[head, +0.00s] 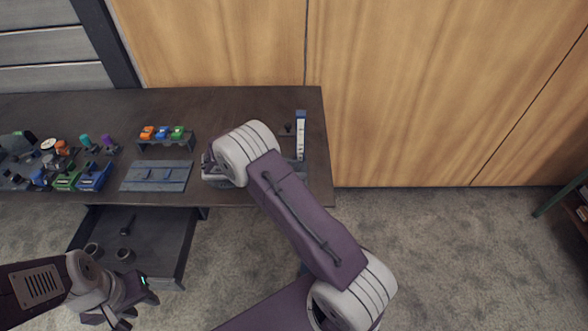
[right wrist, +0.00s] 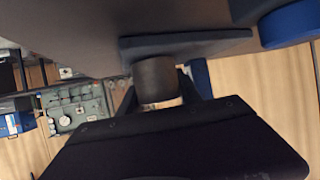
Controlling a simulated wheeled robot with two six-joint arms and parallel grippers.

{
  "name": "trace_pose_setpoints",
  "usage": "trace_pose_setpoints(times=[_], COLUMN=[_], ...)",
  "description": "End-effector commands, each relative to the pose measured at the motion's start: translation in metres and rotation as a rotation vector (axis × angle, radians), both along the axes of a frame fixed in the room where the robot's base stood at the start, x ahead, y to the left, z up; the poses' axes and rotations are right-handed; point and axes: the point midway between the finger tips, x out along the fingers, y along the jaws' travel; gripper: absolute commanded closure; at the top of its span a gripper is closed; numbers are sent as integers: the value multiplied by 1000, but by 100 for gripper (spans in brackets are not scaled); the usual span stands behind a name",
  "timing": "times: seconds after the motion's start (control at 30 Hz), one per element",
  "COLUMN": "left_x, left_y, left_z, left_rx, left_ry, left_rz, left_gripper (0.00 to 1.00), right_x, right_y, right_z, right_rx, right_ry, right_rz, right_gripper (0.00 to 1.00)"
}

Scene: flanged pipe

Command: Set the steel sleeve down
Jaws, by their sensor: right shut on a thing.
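The steel sleeve (right wrist: 156,80) is a dark grey cylinder in the right wrist view. My right gripper (right wrist: 158,90) is shut on it, with a finger on each side. The sleeve's far end is at a dark flat block (right wrist: 215,45); I cannot tell whether they touch. In the head view my right arm hides the sleeve and the right gripper's fingers, over the right part of the table. My left gripper (head: 137,309) is open and empty, low at the left, in front of the drawer.
The dark table (head: 245,104) holds a flat grey plate (head: 156,177), a rack of coloured parts (head: 164,142), blue and green bins (head: 94,177) and an upright white-and-blue gauge (head: 301,135). An open drawer (head: 160,262) below holds two dark rings and a small dark part.

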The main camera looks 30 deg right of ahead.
Motion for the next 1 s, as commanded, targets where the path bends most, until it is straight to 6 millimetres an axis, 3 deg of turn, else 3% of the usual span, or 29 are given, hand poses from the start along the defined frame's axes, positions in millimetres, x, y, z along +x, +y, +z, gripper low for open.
trace_pose_setpoints(times=[0.13, 0.17, 0.23, 0.63, 1.0], left_x=[0, 0, 0, 0, 0], left_y=[0, 0, 0, 0, 0], left_z=[-5, -5, -4, 4, -9], left_rx=[0, 0, 0, 0, 0], left_ry=[0, 0, 0, 0, 0], left_rz=[0, 0, 0, 0, 0], left_gripper=[64, 64, 64, 64, 64], right_x=[0, 0, 0, 0, 12], right_y=[0, 0, 0, 0, 70], right_z=[-4, -4, -3, 4, 32], right_rx=[-1, 0, 0, 0, 2], right_ry=[0, 0, 1, 0, -2], right_rz=[0, 0, 0, 0, 4], right_gripper=[100, 57, 38, 38, 38])
